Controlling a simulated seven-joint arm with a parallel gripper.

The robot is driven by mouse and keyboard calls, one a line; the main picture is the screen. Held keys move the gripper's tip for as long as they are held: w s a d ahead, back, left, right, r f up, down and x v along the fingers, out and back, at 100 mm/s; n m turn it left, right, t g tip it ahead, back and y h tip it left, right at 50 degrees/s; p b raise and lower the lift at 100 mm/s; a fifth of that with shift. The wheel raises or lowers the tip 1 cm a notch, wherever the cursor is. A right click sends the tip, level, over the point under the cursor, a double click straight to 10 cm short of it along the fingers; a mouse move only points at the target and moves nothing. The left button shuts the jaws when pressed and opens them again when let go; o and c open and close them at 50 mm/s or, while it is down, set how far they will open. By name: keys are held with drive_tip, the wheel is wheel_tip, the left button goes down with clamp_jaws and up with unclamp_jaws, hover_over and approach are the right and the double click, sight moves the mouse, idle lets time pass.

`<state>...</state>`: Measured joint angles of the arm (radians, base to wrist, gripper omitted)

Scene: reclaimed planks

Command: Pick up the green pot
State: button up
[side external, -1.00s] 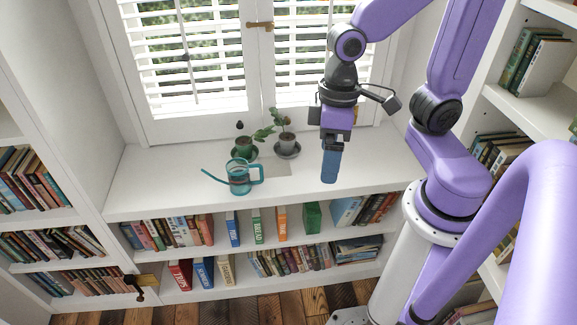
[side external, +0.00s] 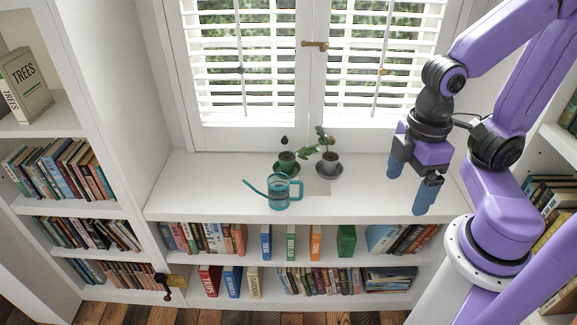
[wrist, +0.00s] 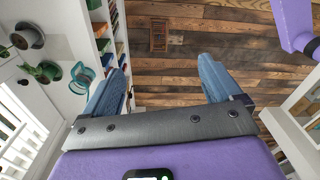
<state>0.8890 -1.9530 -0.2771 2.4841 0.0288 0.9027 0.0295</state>
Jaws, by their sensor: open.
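The green pot (side external: 287,165) stands upright on a dark saucer on the white window ledge, with a leafy plant in it. It also shows at the left of the wrist view (wrist: 45,72), outside the space between my fingers. My gripper (side external: 411,190) is open and empty, over the right part of the ledge, well to the right of the pot. In the wrist view, my two blue fingers (wrist: 160,85) are spread apart, with the wooden floor between them.
A grey pot (side external: 328,166) with a plant stands just right of the green pot. A teal watering can (side external: 281,192) stands in front of it, spout to the left. Shuttered windows (side external: 240,80) rise behind. Book shelves (side external: 215,259) lie below. The ledge's left part is clear.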

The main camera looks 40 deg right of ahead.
drive_tip(key=w+a+f+m+y, duration=0.2)
drive_tip(key=w+m, duration=0.6)
drive_tip(key=w, duration=0.1)
drive_tip(key=w+a+f+m+y, duration=0.1)
drive_tip(key=w+a+m, duration=0.1)
drive_tip(key=w+m, duration=0.65)
drive_tip(key=w+d+f+m+t+y, duration=0.1)
drive_tip(key=w+d+f+m, duration=0.15)
drive_tip(key=w+m, duration=0.3)
drive_tip(key=w+d+f+m, duration=0.2)
drive_tip(key=w+d+m, duration=0.15)
drive_tip(key=w, duration=0.35)
drive_tip(key=w+d+f+m+t, duration=0.1)
drive_tip(key=w+d+f+m, duration=0.2)
drive_tip(key=d+m, duration=0.25)
drive_tip(key=w+d+f+m+t+h, duration=0.1)
drive_tip(key=w+d+f+m+t, duration=0.15)
drive_tip(key=w+d+m, duration=0.35)
drive_tip(key=w+d+f+m+t, duration=0.1)
drive_tip(key=d+f+m, duration=0.25)
drive_tip(key=d, duration=0.35)
hover_over(287, 158)
drive_tip(key=s+d, duration=0.1)
drive_tip(key=s, duration=0.2)
wheel_tip(287, 158, down, 10)
drive_tip(key=shift+g, duration=0.25)
drive_tip(key=shift+w+x, duration=0.25)
drive_tip(key=shift+x, duration=2.3)
drive_tip(key=shift+a+r, duration=0.1)
drive_tip(key=shift+r, duration=0.05)
